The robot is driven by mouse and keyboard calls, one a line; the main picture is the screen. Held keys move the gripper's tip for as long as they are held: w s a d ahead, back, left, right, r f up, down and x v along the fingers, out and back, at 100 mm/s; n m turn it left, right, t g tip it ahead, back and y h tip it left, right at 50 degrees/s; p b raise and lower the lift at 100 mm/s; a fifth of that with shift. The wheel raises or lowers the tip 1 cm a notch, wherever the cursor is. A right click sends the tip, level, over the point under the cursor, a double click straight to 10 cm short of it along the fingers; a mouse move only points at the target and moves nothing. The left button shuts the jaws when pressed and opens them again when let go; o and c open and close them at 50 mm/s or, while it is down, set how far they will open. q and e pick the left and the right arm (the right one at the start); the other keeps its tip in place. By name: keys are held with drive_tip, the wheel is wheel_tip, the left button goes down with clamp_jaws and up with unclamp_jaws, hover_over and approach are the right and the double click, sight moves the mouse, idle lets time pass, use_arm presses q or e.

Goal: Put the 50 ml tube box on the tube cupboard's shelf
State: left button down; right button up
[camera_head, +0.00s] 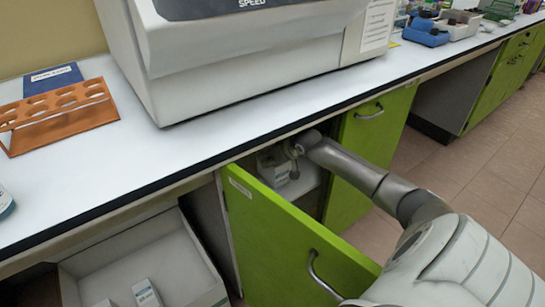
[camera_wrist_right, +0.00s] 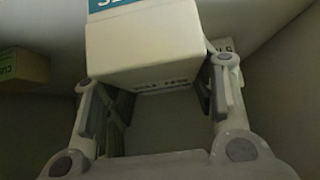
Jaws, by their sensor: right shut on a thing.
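The tube box (camera_wrist_right: 142,48), white with a teal label, is between the two fingers of my right gripper (camera_wrist_right: 155,76) in the right wrist view, and the gripper is shut on it. In the head view my right arm reaches over the green door into the open cupboard, and my right gripper (camera_head: 292,152) is partly hidden under the counter edge. A white and teal box (camera_head: 276,168) shows there inside the cupboard, on or just above the pale shelf (camera_head: 301,184). Contact with the shelf cannot be told. My left gripper is out of view.
The green cupboard door (camera_head: 275,232) stands open beside my arm. A crate (camera_head: 80,291) with small white boxes is at lower left. The counter (camera_head: 200,150) overhangs.

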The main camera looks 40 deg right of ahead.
drive_tip(key=o, duration=1.2)
drive_tip(key=shift+c, duration=0.2)
